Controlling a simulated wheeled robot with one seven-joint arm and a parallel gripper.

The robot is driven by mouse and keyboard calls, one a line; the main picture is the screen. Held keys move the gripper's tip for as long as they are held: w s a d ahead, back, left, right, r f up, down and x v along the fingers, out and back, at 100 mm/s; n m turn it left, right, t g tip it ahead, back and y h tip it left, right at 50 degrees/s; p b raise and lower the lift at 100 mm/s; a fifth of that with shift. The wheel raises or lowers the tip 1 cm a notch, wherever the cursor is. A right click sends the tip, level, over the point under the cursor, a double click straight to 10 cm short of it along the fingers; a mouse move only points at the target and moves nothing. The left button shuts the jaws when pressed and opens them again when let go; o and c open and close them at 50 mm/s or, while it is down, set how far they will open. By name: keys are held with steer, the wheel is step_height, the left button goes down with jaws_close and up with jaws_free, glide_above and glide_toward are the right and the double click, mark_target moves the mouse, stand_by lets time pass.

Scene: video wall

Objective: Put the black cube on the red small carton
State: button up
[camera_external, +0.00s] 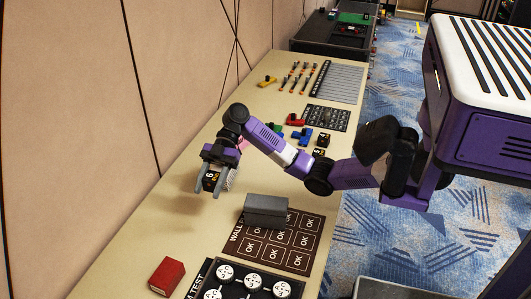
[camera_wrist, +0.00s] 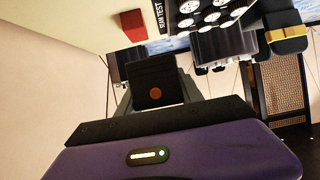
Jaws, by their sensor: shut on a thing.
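My gripper (camera_external: 212,181) is shut on the black cube (camera_external: 211,179) and holds it above the table near the wall side. In the wrist view the black cube (camera_wrist: 154,82) sits between the fingers and shows an orange dot. The red small carton (camera_external: 167,276) lies on the table at the lower left of the external view, apart from the gripper. The carton (camera_wrist: 132,25) also shows in the wrist view, beyond the cube. Its visible top is bare.
A grey block (camera_external: 266,211) sits on a brown mat marked OK (camera_external: 295,250). A black board with white round pieces (camera_external: 245,284) lies right of the carton. Coloured parts and a second black cube (camera_external: 323,139) are farther back. Bare table lies between gripper and carton.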

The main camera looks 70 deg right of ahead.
steer(key=shift+a+r, duration=0.25)
steer(key=shift+r, duration=0.15)
steer(key=s+a+r+m+t+p, duration=0.15)
steer(key=a+p, duration=0.95)
steer(key=a, duration=1.1)
step_height(320, 180, up, 4)
steer(key=m+t+h+p, duration=0.2)
steer(key=m+t+h, duration=0.2)
steer(key=m+t, duration=0.3)
glide_above(157, 275)
steer(key=shift+m+t, duration=0.25)
step_height(157, 275, down, 20)
steer(key=shift+f+b, duration=0.1)
steer(key=shift+b, duration=0.2)
steer(key=o, duration=1.4)
steer(key=shift+c, duration=0.2)
steer(key=shift+o, duration=0.3)
